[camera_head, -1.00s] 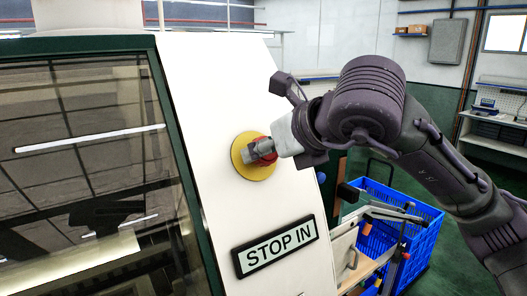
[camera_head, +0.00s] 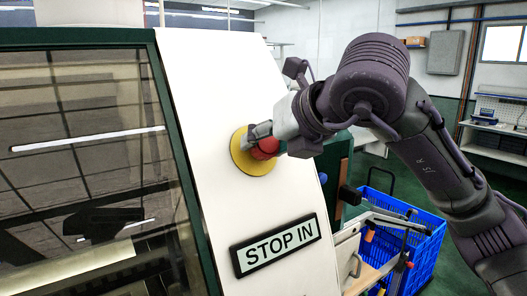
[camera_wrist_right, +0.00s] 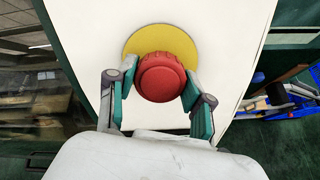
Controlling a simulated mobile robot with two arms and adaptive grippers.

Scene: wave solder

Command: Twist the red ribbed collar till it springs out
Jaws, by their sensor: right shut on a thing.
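The red ribbed collar (camera_head: 265,148) sits on a round yellow plate (camera_head: 243,163) on the sloping white panel. In the right wrist view, the collar (camera_wrist_right: 161,77) is in the middle, with the yellow plate (camera_wrist_right: 160,36) behind it. My right gripper (camera_head: 262,140) comes in from the right and is shut on the collar. Its two fingers (camera_wrist_right: 160,82) lie on the left and right sides of the collar in the wrist view. The gripper hides part of the collar in the head view. My left gripper is not in view.
A "STOP IN" label (camera_head: 277,246) is on the panel below the collar. A dark glass window (camera_head: 85,150) in a green frame is to the left. A blue crate (camera_head: 425,235) and a cart with a handle stand at the lower right.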

